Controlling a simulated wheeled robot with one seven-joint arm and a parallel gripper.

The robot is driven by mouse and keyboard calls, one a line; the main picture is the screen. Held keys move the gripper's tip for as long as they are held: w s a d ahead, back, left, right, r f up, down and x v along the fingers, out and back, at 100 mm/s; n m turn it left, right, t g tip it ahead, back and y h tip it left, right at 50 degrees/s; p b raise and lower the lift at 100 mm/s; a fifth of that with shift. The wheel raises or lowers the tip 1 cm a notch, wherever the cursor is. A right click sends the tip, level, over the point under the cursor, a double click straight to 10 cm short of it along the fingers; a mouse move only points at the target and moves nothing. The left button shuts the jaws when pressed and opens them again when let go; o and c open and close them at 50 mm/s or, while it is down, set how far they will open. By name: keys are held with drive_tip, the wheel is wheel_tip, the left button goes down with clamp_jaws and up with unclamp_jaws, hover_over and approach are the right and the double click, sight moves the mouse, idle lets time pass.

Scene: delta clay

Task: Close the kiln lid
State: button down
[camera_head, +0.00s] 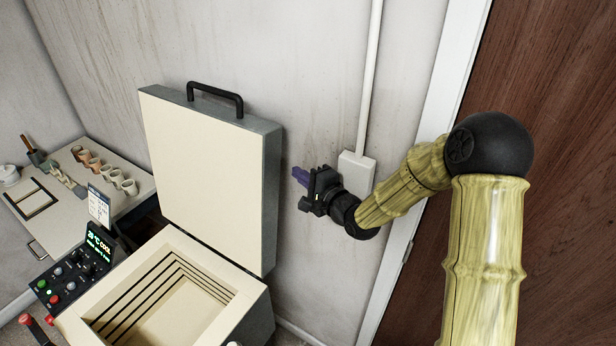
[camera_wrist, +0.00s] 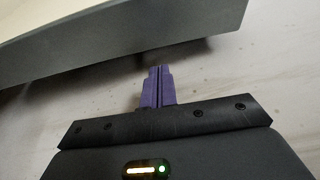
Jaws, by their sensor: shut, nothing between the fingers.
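The kiln lid (camera_head: 208,168) is a thick cream slab with a grey casing, standing open and nearly upright behind the kiln. A black handle (camera_head: 215,97) sits on its top edge. The kiln body (camera_head: 240,318) is below, its square, stepped chamber open and empty. My gripper (camera_head: 301,176) is to the right of the lid, its purple fingers shut with nothing between them. In the wrist view the fingers (camera_wrist: 158,88) point toward the wall, and the lid's grey side (camera_wrist: 130,47) crosses above them. The fingers look apart from the lid, though the exact gap is hard to tell.
A grey wall (camera_head: 320,60) stands close behind the lid, with a white conduit box (camera_head: 356,171) beside my gripper. A brown door (camera_head: 560,200) is at right. At left are a control panel (camera_head: 75,272) and a table with several cups (camera_head: 117,178).

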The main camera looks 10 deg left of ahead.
drive_tip(key=p+x, duration=0.1)
drive_tip(key=x, duration=0.3)
drive_tip(key=shift+a+p, duration=0.3)
drive_tip(key=shift+a, duration=0.15)
